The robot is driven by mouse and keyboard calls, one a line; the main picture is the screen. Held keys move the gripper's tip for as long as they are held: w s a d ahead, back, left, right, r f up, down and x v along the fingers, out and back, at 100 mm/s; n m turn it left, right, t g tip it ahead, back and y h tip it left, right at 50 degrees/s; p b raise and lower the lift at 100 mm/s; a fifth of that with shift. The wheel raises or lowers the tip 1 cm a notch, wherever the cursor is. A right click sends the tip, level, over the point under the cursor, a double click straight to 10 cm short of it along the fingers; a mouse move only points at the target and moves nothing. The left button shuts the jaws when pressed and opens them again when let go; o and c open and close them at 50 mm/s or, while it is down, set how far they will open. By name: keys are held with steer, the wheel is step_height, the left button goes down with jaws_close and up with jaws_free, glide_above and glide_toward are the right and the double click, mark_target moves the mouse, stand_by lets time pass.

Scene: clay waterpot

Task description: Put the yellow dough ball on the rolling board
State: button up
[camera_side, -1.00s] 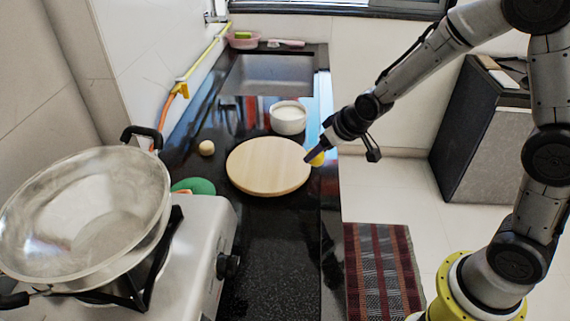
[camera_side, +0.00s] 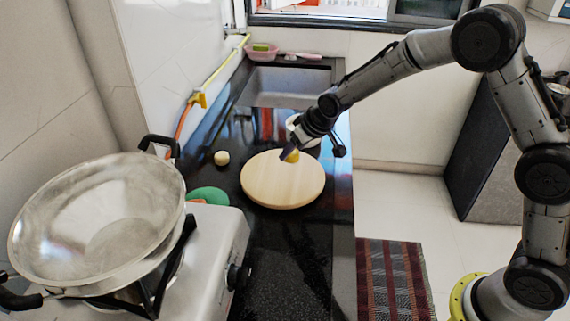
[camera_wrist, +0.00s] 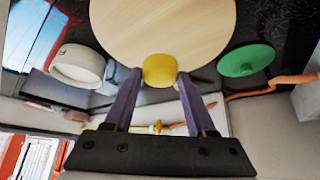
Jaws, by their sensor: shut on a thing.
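The yellow dough ball (camera_side: 293,156) is held between the fingertips of my gripper (camera_side: 288,157), which is shut on it. In the wrist view the ball (camera_wrist: 160,70) sits between the two purple fingers of my gripper (camera_wrist: 158,76). The round pale wooden rolling board (camera_side: 283,185) lies on the black counter. The ball overlaps the board's far edge in the side view and the board's edge (camera_wrist: 165,25) in the wrist view. I cannot tell whether the ball touches the board.
A white pot (camera_wrist: 77,67) stands behind the board, mostly hidden by my gripper in the side view. A small cream ball (camera_side: 221,158) and a green disc (camera_side: 208,195) lie left of the board. A large steel pan (camera_side: 95,215) sits on the stove at the left.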

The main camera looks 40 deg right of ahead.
steer(key=x, duration=0.4)
steer(key=shift+w+a+f, duration=0.1)
steer(key=shift+w, duration=0.35)
steer(key=shift+w+f, duration=0.1)
steer(key=shift+f, duration=1.45)
steer(key=shift+f, duration=0.1)
steer(key=o, duration=1.2)
steer(key=shift+f, duration=0.1)
